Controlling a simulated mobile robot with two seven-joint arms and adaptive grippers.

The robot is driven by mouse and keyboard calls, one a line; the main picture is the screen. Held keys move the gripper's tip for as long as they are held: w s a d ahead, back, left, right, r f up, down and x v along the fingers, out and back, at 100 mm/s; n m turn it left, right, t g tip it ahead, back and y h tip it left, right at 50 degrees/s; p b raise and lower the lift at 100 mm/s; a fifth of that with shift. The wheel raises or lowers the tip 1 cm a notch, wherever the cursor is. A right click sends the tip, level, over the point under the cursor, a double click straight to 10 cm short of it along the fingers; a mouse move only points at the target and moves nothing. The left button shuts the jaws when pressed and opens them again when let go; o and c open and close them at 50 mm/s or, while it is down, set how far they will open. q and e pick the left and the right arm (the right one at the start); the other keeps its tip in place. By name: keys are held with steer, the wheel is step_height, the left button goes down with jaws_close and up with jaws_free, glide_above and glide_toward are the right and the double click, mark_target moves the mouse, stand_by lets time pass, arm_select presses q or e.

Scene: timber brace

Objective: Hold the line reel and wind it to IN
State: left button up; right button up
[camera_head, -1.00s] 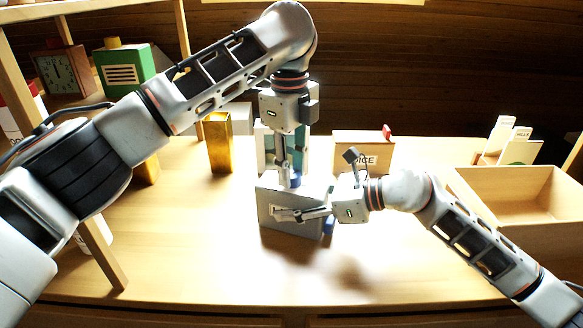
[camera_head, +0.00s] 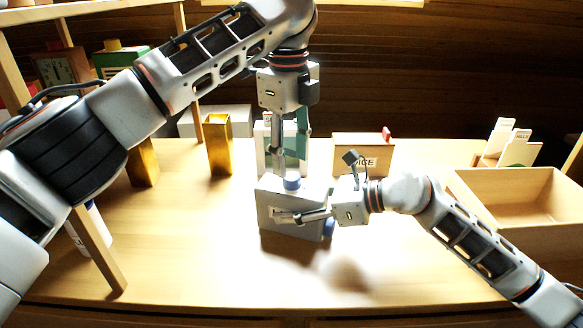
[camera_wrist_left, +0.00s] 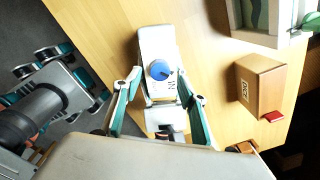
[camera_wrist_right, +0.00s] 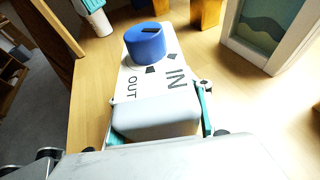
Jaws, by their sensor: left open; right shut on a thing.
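The line reel is a pale grey box (camera_head: 290,208) standing on the table. It has a blue knob (camera_wrist_right: 146,42) on its top face, which bears the words IN and OUT in the right wrist view. The knob also shows in the left wrist view (camera_wrist_left: 159,69). My right gripper (camera_head: 292,217) is shut on the reel's body from the right. My left gripper (camera_head: 290,160) is open, pointing down above the reel, with its fingers apart and the knob below and between them. The knob is clear of the left fingers.
A box with a label ending in ICE (camera_head: 362,158) stands behind the reel. A gold block (camera_head: 219,145) stands at the back left, and an open wooden tray (camera_head: 520,205) is at the right. The table front is clear.

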mark_target(291, 177)
arm_select(q)
step_height(291, 177, up, 8)
steer(key=shift+s, duration=0.15)
stand_by(0.4)
arm_select(e)
steer(key=o, duration=1.4)
arm_select(q)
steer(key=shift+r, duration=0.1)
